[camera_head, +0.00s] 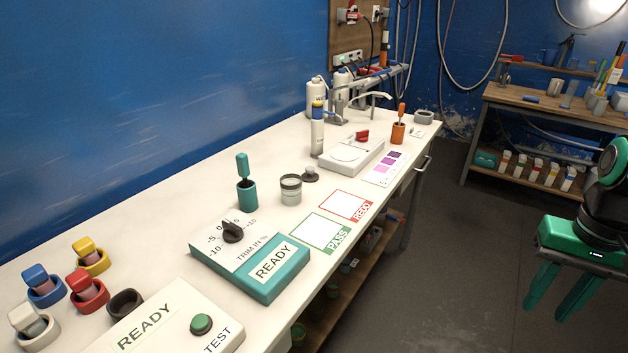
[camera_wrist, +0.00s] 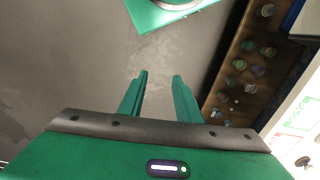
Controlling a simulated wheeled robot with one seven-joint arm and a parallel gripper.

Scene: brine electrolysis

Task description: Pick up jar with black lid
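My gripper (camera_head: 548,312) hangs over the floor at the far right, well away from the bench and jar, fingers pointing down. In the wrist view my gripper (camera_wrist: 160,77) has its two green fingers apart with nothing between them. The jar is not in the wrist view.
The white bench (camera_head: 150,213) also holds a teal TRIM box (camera_head: 265,272), a teal holder (camera_head: 247,194), a white scale (camera_head: 350,156), PASS (camera_head: 320,232) and REDO (camera_head: 346,205) cards. A lower shelf (camera_wrist: 232,70) holds several small jars. Floor between gripper and bench is clear.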

